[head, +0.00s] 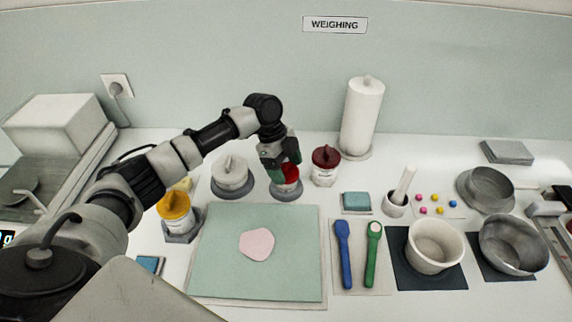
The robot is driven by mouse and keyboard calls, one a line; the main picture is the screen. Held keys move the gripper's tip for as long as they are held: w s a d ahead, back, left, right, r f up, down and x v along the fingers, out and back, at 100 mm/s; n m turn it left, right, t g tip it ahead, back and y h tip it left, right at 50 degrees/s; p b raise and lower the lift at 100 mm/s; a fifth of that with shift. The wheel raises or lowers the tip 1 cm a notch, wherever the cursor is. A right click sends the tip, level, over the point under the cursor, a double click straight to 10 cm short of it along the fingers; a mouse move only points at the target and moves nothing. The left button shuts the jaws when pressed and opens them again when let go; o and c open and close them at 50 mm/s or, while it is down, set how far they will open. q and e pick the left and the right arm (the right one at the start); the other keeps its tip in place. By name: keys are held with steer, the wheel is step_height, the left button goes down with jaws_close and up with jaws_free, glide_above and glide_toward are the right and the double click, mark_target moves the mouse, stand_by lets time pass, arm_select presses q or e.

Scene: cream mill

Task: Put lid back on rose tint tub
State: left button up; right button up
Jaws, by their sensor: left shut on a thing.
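My left gripper (286,164) reaches in from the left and points down over a small tub (286,187) on a grey round base. It is shut on a red lid (291,171) at the top of that tub. The fingers hide part of the lid and the tub's rim, so I cannot tell whether the lid is seated or just above. I take this as the rose tint tub, but its label is not readable. My right gripper is not in view.
A dark-red-lidded jar (325,168) stands close on the right, a white-lidded tub (231,175) on the left. A yellow-lidded jar (175,212) is farther left. In front lies a green mat (215,260) with a pink patch (257,243). A paper roll (362,115) stands behind.

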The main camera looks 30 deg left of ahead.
arm_select(q)
steer(key=shift+p, duration=0.3)
stand_by(0.9)
steer(key=shift+f+p, duration=0.3)
steer(key=shift+f, duration=0.3)
stand_by(1.1)
steer(key=o, duration=1)
steer(key=shift+c, duration=0.2)
steer(key=shift+r, duration=0.1)
steer(key=shift+r+p, duration=2.1)
steer(key=shift+r, duration=0.1)
